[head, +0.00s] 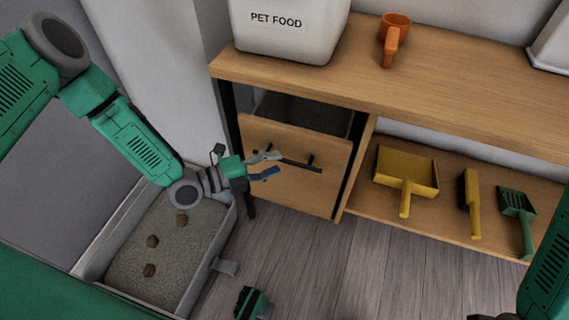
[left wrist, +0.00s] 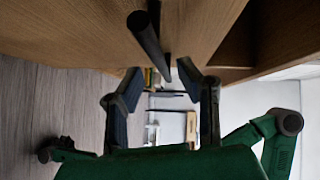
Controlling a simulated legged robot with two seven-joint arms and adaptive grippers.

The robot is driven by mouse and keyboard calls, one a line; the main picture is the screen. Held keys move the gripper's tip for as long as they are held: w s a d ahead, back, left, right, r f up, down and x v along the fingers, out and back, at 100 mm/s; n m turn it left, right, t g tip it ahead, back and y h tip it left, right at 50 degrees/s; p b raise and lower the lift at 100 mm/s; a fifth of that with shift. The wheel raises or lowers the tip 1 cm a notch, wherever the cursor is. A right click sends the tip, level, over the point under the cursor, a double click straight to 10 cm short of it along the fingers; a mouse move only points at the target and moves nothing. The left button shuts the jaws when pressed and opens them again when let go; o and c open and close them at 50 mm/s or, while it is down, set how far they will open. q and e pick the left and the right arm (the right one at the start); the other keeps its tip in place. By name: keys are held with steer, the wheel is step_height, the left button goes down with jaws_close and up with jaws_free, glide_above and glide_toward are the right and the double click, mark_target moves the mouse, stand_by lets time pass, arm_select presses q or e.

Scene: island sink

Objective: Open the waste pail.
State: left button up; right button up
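The wooden front panel (head: 285,195) under the left end of the counter carries a dark horizontal bar handle (head: 304,164); I take it for the waste pail's front. A dark grey space shows above its top edge. My left gripper (head: 272,164) is at the left part of the handle, its two fingers apart. In the left wrist view the bar (left wrist: 147,38) runs toward the gap between the open fingertips (left wrist: 160,68); whether they touch it I cannot tell.
A litter box (head: 190,255) with brown clumps stands left of the panel. A pet food bin (head: 285,40) and orange scoop (head: 393,35) are on the counter. The lower shelf holds a yellow dustpan (head: 408,172), yellow brush (head: 470,200) and green slotted scoop (head: 519,215). Floor in front is mostly clear.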

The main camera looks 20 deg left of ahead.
mark_target(285, 161)
arm_select(q)
steer(key=shift+b+x, duration=0.35)
steer(key=shift+x, duration=1.3)
arm_select(e)
steer(key=shift+f, duration=0.55)
arm_select(q)
jaws_close()
steer(key=shift+s, duration=0.1)
